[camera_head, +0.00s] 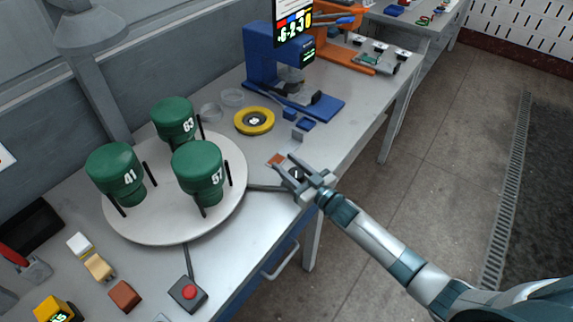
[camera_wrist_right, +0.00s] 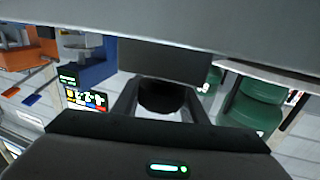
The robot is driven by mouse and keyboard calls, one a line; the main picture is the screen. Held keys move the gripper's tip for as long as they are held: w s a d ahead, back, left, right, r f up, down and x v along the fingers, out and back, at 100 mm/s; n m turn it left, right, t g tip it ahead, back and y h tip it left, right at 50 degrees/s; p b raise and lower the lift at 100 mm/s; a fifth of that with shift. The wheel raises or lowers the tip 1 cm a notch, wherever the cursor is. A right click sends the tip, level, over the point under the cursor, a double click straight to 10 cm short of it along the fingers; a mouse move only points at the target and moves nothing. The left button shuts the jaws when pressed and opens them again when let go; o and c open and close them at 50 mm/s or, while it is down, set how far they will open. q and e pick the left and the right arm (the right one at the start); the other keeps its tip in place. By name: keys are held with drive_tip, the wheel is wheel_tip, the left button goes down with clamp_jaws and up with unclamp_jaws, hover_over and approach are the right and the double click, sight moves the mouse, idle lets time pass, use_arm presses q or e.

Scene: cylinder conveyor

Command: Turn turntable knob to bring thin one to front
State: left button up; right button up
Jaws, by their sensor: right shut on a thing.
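A round pale turntable (camera_head: 160,230) stands on the bench at the left of the head view. It bears three green stepped cylinders: number 41 (camera_head: 115,165) at the left, number 63 (camera_head: 173,117) at the back and number 57 (camera_head: 198,163) at the right. All look alike in width; I cannot tell a thin one. A grey bar (camera_head: 268,188) runs from the turntable's right side to my right gripper (camera_head: 296,177). The gripper is shut on a dark round knob, which shows between the fingers in the right wrist view (camera_wrist_right: 160,97). My left gripper is out of view.
A red button box (camera_head: 188,293), a brown block (camera_head: 125,295) and a yellow device (camera_head: 56,310) are in front. Dark thin posts stand beside the cylinders. The bench edge lies beneath my right arm.

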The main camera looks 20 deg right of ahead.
drive_tip(key=shift+h, duration=0.3)
drive_tip(key=shift+c, duration=0.2)
drive_tip(key=o, duration=1.1)
drive_tip(key=shift+c, duration=0.2)
drive_tip(key=shift+d, duration=0.1)
drive_tip(key=b+v, duration=0.5)
drive_tip(key=v, duration=1.2)
drive_tip(key=shift+s+f, duration=0.15)
